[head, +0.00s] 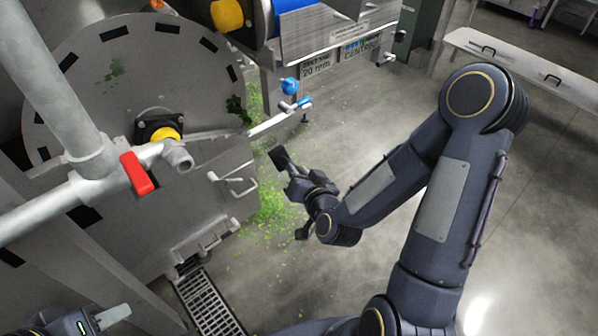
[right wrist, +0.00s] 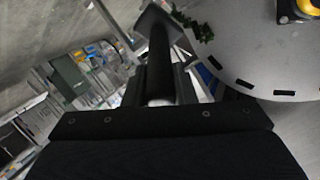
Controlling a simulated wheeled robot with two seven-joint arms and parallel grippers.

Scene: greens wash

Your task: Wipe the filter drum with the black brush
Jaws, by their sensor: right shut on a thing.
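The filter drum (head: 190,75) is a large grey disc with dark slots around its rim, at the left of the head view. Green residue (head: 116,70) and a darker leafy clump (head: 237,106) cling to its face. The drum also shows at the upper right of the right wrist view (right wrist: 255,55). My right gripper (head: 297,188) is shut on the black brush (head: 279,158), just right of the drum and apart from it. The brush's handle (right wrist: 159,65) rises between the jaws. My left gripper (head: 98,320) is partly cut off at the lower left; its jaw opening is unclear.
Grey pipes with a red valve handle (head: 136,174) cross in front of the drum at left. Green scraps (head: 272,205) litter the floor beside the machine, near a drain grate (head: 209,304). A pale bench (head: 520,62) stands at upper right. The floor at right is open.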

